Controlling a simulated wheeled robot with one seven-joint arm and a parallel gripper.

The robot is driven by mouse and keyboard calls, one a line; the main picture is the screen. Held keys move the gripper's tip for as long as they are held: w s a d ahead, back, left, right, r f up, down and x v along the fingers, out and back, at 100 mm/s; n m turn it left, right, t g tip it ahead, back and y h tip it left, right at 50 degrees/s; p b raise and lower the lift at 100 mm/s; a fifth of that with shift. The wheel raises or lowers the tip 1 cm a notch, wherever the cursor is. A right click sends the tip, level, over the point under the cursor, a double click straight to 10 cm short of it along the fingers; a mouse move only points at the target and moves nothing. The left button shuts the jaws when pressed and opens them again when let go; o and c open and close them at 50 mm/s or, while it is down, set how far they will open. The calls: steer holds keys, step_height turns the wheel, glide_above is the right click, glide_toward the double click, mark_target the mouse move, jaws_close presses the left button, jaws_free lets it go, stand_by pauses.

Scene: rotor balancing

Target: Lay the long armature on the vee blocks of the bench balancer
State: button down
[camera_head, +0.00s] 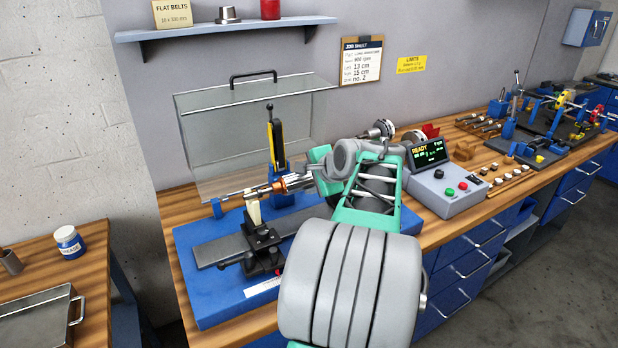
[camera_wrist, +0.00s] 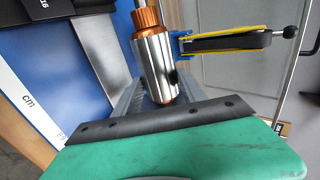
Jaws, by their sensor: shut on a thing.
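The long armature (camera_head: 279,187) has a steel core, copper windings and a thin shaft. It lies nearly level above the bench balancer (camera_head: 196,252), its shaft pointing left. In the wrist view the armature (camera_wrist: 154,62) lies between the finger sides of my gripper (camera_wrist: 158,95), which is shut on it. In the head view my arm hides most of the gripper (camera_head: 302,181) and the armature's right end. I cannot tell whether the shaft touches either.
A yellow-and-black arm (camera_head: 277,146) stands upright close behind the armature. A raised clear guard (camera_head: 228,125) is at the back. A control box (camera_head: 447,189) reading READY is to the right. Small parts and another fixture (camera_head: 548,125) lie farther right on the bench.

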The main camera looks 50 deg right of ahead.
steer(key=shift+f+b, duration=0.45)
steer(key=shift+f, duration=0.1)
stand_by(0.9)
steer(key=c, duration=0.9)
jaws_free()
steer(key=o, duration=0.3)
steer(key=shift+f, duration=0.15)
steer(key=shift+s+a+f, duration=0.1)
steer(key=shift+f, duration=0.2)
steer(key=shift+c, duration=0.3)
steer(key=shift+r, duration=0.1)
steer(key=shift+r, duration=0.1)
step_height(320, 180, up, 9)
steer(key=p, duration=0.8)
steer(key=shift+r, duration=0.15)
